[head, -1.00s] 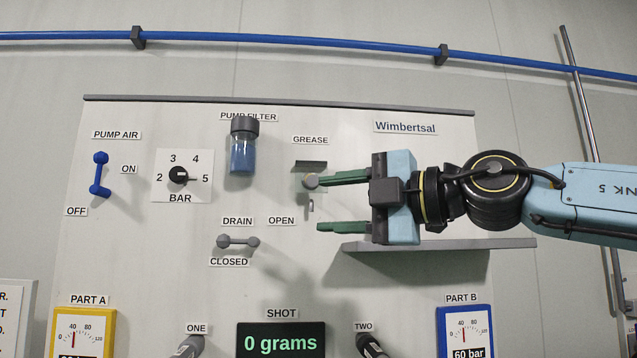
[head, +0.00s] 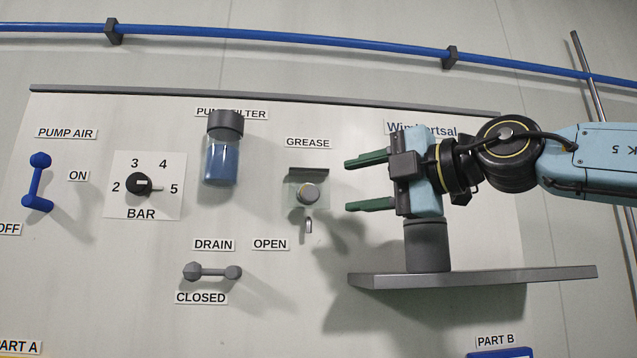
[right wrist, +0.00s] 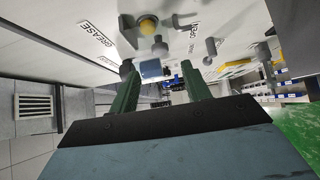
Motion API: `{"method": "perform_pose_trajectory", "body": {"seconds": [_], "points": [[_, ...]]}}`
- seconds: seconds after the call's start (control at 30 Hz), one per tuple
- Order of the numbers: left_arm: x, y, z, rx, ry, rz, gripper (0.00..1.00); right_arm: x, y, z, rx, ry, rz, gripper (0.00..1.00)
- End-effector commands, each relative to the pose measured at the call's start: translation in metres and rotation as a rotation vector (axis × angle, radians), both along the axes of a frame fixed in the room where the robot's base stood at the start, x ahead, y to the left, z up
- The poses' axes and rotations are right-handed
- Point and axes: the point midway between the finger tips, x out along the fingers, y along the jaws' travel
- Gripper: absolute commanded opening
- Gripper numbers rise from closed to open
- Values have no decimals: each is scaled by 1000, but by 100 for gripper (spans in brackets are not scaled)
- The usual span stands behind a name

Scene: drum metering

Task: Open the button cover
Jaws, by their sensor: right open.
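The clear button cover (head: 290,197) hangs from a dark hinge bar (head: 308,172) under the GREASE label. The fingers point left, one above the other. They also show in the right wrist view (right wrist: 160,88). My left gripper is not in view.
A grey shelf (head: 480,277) with a dark cylinder (head: 428,250) on it is below my right gripper. The pump filter (head: 221,160), BAR knob (head: 138,184) and DRAIN handle (head: 212,272) are left of the cover. A blue pipe (head: 290,39) runs above the panel.

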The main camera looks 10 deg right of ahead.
Motion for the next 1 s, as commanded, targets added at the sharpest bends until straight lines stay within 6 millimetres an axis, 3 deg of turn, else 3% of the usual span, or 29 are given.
{"method": "perform_pose_trajectory", "body": {"seconds": [0.17,0.4,0.8,1.0], "points": [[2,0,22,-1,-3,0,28,28,28,3,0,4,1,48],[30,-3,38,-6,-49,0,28,51,51,2,1,2,1,48],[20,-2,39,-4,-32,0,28,57,57,0,2,-1,0,48],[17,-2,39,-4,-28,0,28,57,57,0,1,0,1,24]]}}
